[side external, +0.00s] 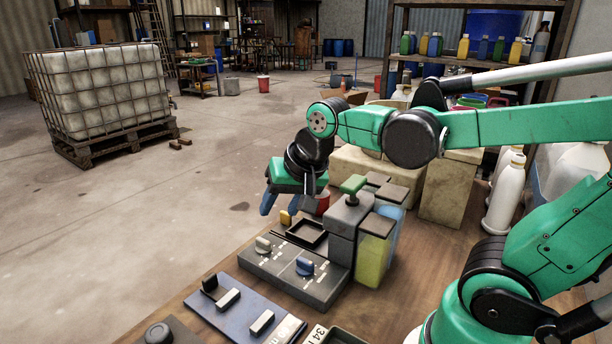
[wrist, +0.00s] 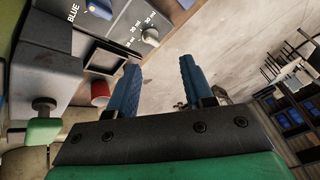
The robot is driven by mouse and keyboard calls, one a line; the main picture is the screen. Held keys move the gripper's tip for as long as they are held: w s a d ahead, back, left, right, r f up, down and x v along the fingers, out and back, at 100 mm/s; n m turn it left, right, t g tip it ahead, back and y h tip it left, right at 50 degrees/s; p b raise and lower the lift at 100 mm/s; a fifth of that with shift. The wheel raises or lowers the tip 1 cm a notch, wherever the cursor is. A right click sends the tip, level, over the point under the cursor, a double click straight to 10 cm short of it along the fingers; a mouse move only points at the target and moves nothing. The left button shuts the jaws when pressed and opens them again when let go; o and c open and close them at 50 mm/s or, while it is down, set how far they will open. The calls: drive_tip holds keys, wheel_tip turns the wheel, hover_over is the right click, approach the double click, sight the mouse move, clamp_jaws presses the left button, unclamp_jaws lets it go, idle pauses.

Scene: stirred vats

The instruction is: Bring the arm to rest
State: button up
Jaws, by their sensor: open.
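My gripper (side external: 279,208) is open, its blue fingers pointing down near the far end of the dosing station. In the wrist view my gripper (wrist: 158,88) has a clear gap between its fingers, with only floor seen through it.
A dispenser with a green top (side external: 352,184) and yellow (side external: 373,258) and blue (side external: 392,214) tanks stands right of the panel. A beige block (side external: 450,190) and white bottles (side external: 505,195) stand behind. A caged white tank (side external: 105,90) is on the open floor.

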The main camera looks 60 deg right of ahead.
drive_tip(key=s+n, duration=0.1)
drive_tip(key=n, duration=0.1)
drive_tip(key=s+a+f+n+t, duration=0.1)
drive_tip(key=n, duration=0.2)
drive_tip(key=s+a+n, duration=0.1)
drive_tip(key=n, duration=0.1)
drive_tip(key=shift+a+f+y, duration=0.1)
drive_tip(key=shift+f+y, duration=0.2)
drive_tip(key=shift+f, duration=0.05)
